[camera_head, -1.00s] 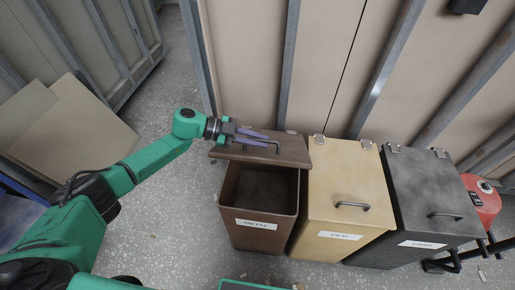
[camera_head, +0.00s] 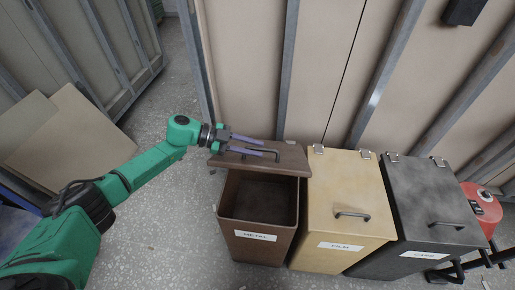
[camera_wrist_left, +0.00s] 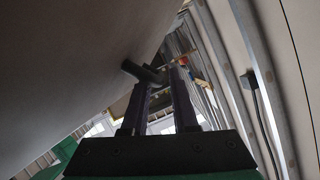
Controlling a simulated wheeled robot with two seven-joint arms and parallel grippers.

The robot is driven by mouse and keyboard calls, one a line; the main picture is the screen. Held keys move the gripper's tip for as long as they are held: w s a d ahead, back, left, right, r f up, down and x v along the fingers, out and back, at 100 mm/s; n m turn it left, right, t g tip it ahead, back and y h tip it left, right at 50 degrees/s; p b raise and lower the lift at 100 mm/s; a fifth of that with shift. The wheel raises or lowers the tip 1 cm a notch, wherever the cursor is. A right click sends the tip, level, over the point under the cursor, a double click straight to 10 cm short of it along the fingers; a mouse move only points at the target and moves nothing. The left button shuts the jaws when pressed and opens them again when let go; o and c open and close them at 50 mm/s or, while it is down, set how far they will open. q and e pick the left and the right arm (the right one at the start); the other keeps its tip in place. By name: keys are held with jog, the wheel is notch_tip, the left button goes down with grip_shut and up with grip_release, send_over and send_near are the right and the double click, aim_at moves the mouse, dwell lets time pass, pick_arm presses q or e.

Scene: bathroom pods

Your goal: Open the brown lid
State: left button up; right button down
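The brown lid (camera_head: 293,160) is raised and tilted back, and the brown bin labelled METAL (camera_head: 257,218) below it shows its dark open inside. My left gripper (camera_head: 262,147) is over the outer face of the lid, beside its dark handle. Its two purple fingers are apart with a gap between them. In the left wrist view the handle (camera_wrist_left: 141,71) is near the tip of the left finger, and the lid (camera_wrist_left: 75,60) fills the left side. Whether a finger touches the handle I cannot tell. My right gripper is not in view.
A yellow bin labelled FILM (camera_head: 345,200) and a black bin (camera_head: 425,185) stand shut to the right. A red container (camera_head: 483,205) is at the far right. Panelled walls with metal posts stand behind. The grey floor (camera_head: 170,240) left of the bins is clear.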

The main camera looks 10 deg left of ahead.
pick_arm(q)
jog(key=b+v, duration=0.2)
jog(key=v, duration=1)
jog(key=shift+a+f, duration=0.1)
jog(key=shift+a, duration=0.2)
jog(key=shift+s+a+r, duration=0.15)
jog(key=shift+a+r, duration=0.1)
jog(key=shift+a, duration=0.1)
jog(key=shift+c, duration=0.4)
